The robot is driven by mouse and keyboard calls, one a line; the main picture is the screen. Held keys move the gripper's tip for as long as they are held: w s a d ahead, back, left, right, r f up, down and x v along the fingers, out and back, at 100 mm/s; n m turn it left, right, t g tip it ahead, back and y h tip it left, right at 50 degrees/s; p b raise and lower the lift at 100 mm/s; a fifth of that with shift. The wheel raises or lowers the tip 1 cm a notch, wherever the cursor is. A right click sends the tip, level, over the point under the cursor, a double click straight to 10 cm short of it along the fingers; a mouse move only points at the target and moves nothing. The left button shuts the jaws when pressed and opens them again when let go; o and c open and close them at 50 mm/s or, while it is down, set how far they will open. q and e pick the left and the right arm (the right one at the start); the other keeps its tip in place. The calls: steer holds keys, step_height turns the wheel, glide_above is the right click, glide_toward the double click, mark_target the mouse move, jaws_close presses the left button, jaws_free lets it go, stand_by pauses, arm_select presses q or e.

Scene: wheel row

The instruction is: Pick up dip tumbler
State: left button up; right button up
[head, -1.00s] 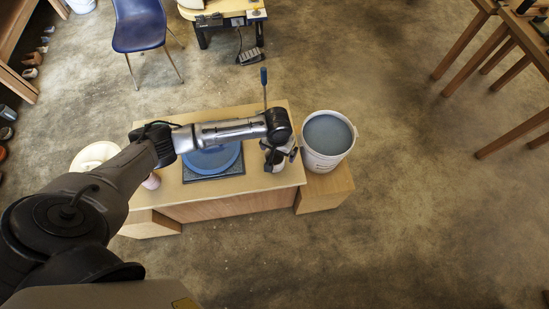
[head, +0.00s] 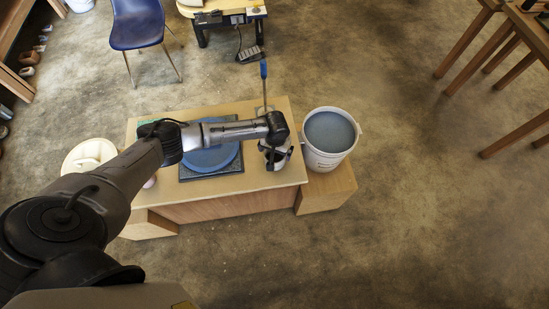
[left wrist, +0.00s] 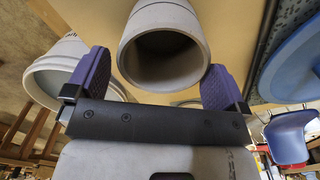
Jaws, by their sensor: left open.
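A pale grey tumbler (left wrist: 163,42) shows in the left wrist view, with its round, dark open mouth facing the camera. My left gripper (left wrist: 157,75) is open, with one purple finger pad to the left of the tumbler's rim and one to the right. I cannot tell whether either pad touches it. In the head view my left gripper (head: 276,155) is at the right end of the wooden table (head: 230,195), and my arm and gripper largely hide the tumbler there. My right gripper is not in view.
A white bucket of blue-grey liquid (head: 330,133) stands close right of the gripper on a lower wooden block (head: 327,190). A blue disc (head: 210,160) lies left of it, under my arm. A blue-handled tool (head: 264,70) stands upright behind.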

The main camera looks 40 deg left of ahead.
mark_target(275, 159)
arm_select(q)
step_height(275, 159, down, 4)
steer(key=shift+a+r+b, duration=0.15)
steer(key=shift+b, duration=0.5)
steer(key=shift+f, duration=0.6)
steer(key=shift+c, duration=0.5)
steer(key=c, duration=0.6)
steer(key=shift+c, duration=0.4)
steer(key=shift+r, duration=0.15)
